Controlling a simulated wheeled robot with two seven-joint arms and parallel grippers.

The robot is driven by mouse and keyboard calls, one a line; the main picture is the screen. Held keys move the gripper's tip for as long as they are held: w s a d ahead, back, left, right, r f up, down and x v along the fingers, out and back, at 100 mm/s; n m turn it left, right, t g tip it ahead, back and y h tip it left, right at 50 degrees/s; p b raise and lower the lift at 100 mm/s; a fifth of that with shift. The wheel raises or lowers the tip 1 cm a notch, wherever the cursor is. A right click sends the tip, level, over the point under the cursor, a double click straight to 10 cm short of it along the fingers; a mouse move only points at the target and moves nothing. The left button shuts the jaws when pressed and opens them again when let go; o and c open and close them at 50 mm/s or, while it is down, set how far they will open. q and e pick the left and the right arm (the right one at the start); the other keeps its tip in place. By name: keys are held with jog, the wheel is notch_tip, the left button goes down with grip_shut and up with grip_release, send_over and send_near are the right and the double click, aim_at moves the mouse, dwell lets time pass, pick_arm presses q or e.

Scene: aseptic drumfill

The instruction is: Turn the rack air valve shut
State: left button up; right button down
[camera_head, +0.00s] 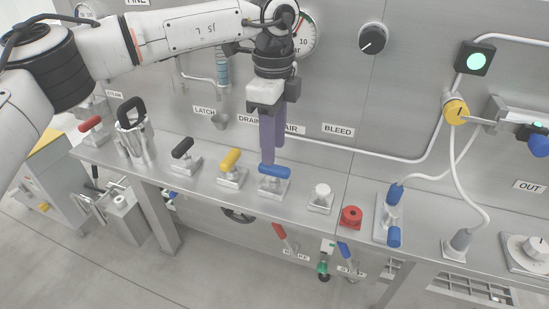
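The air valve has a blue lever handle (275,171) on a small metal block, on the steel shelf below the AIR label (291,129). The handle lies roughly left to right in the picture. My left gripper (269,160) points straight down from above, its purple fingers partly covering the label. The fingertips end at or just above the blue handle's left part. I cannot tell whether they touch it or whether the fingers are open. My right gripper is not in view.
A yellow-handled valve (230,160) and a black-handled valve (182,149) stand left of the blue one. A white knob (322,191) and a red knob (351,215) stand to its right. The steel shelf (300,178) ends at its front edge; the panel rises behind.

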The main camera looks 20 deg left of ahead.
aim_at(274, 173)
pick_arm(q)
jog(key=shift+f, duration=2.6)
grip_shut()
